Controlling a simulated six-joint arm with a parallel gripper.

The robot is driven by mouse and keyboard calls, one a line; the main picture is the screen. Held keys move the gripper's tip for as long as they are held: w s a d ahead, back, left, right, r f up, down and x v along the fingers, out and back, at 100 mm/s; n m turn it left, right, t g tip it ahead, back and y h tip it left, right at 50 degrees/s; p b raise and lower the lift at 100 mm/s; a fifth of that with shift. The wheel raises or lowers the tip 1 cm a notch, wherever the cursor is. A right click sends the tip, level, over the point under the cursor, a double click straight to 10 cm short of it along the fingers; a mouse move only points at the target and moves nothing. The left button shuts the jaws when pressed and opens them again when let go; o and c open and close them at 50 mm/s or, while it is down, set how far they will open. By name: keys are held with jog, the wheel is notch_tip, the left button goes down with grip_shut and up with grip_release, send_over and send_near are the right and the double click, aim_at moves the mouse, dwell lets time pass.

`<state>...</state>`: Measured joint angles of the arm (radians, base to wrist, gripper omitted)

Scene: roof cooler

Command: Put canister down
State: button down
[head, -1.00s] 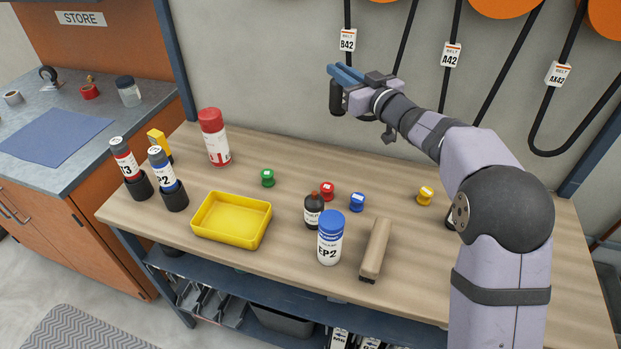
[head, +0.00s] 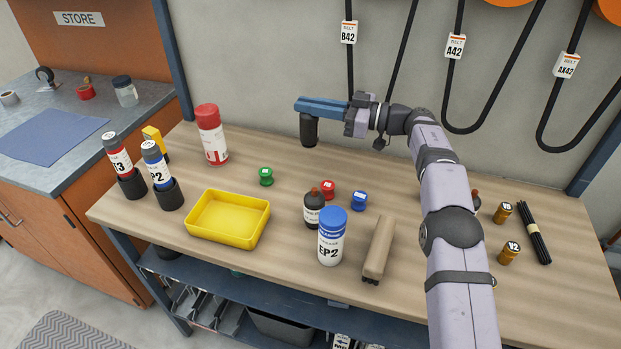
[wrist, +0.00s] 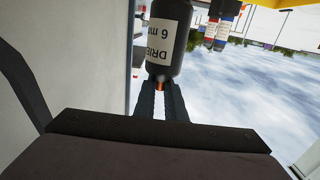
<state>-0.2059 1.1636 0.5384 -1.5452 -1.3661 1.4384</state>
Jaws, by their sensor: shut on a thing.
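The canister (head: 309,131) is a dark cylinder hanging upright below the fingers of my gripper (head: 308,105), near the back edge of the bench in the head view. My gripper is shut on its top end. In the wrist view the canister (wrist: 165,42) shows a white label, partly cut off, reading "DRIE", and an orange bit sits between my fingers (wrist: 161,88). I cannot tell whether its base touches the bench (head: 270,290).
A red-capped can (head: 212,135), a green spool (head: 266,176), a red spool (head: 328,189) and a blue spool (head: 359,201) stand on the bench. Bench around the green spool is clear.

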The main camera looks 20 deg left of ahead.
aim_at(311, 142)
jog(key=shift+d+f+p, duration=0.1)
jog(key=shift+f+p, duration=0.3)
jog(key=shift+f, duration=4.7)
jog(key=shift+f, duration=0.2)
jog(key=c, duration=1.8)
grip_release()
jog(key=shift+r, duration=0.1)
jog(key=shift+d+b, duration=0.85)
jog(key=shift+d, duration=2.9)
jog(key=shift+r, duration=0.1)
